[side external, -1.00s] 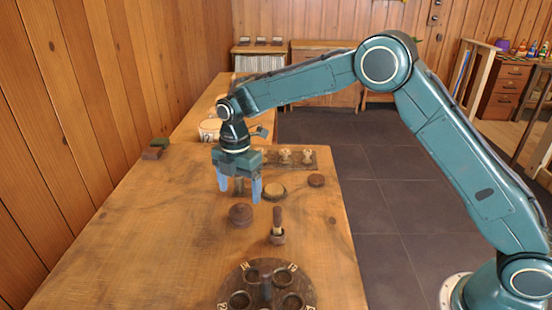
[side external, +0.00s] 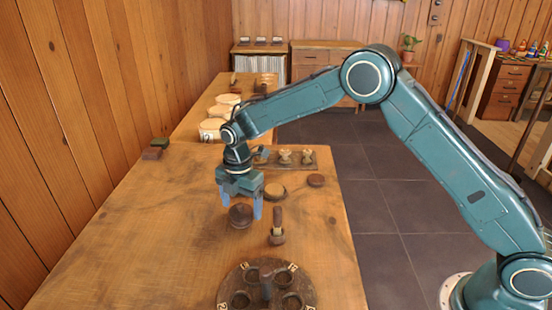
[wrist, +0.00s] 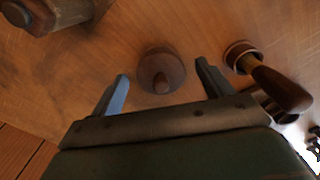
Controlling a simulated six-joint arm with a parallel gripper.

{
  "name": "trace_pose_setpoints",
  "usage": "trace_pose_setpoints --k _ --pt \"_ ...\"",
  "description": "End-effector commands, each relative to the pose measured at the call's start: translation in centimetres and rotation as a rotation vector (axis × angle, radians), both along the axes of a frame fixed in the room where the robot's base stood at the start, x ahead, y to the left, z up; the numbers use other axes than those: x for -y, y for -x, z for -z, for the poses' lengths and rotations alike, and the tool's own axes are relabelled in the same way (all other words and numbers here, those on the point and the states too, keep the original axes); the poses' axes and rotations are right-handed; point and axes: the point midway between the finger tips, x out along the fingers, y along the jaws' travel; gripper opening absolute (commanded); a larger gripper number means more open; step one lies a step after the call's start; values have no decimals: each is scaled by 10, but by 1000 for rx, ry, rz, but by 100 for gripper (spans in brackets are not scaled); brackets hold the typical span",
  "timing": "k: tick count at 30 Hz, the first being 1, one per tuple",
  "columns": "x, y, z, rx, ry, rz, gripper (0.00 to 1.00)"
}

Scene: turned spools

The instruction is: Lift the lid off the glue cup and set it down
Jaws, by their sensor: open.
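The glue cup (side external: 240,218) is a squat, round dark brown pot on the bench. In the wrist view its lid (wrist: 163,80) is a round brown disc with a knob in the middle, sitting on the cup. My gripper (side external: 242,207) is open and empty, pointing down over the cup. In the wrist view its two blue-grey fingers stand on either side of the lid, apart from it. I cannot tell how far above the lid the fingertips are.
A brush in a small holder (side external: 277,236) stands close to the right of the cup. A round turntable with holes (side external: 267,300) is in front. Behind are a round dish (side external: 275,192), a small disc (side external: 316,180) and a spool rack (side external: 296,165). The bench left of the cup is clear.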

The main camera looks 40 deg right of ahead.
Motion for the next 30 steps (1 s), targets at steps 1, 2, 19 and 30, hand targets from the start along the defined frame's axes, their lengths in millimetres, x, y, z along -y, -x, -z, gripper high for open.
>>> trace_pose_setpoints --k 1,2,19,30 --pt "0 0 0 0 0 0 79" --pt "0 0 0 0 0 0 79" --pt "0 0 0 0 0 0 34" --pt "0 0 -3 0 0 0 33"
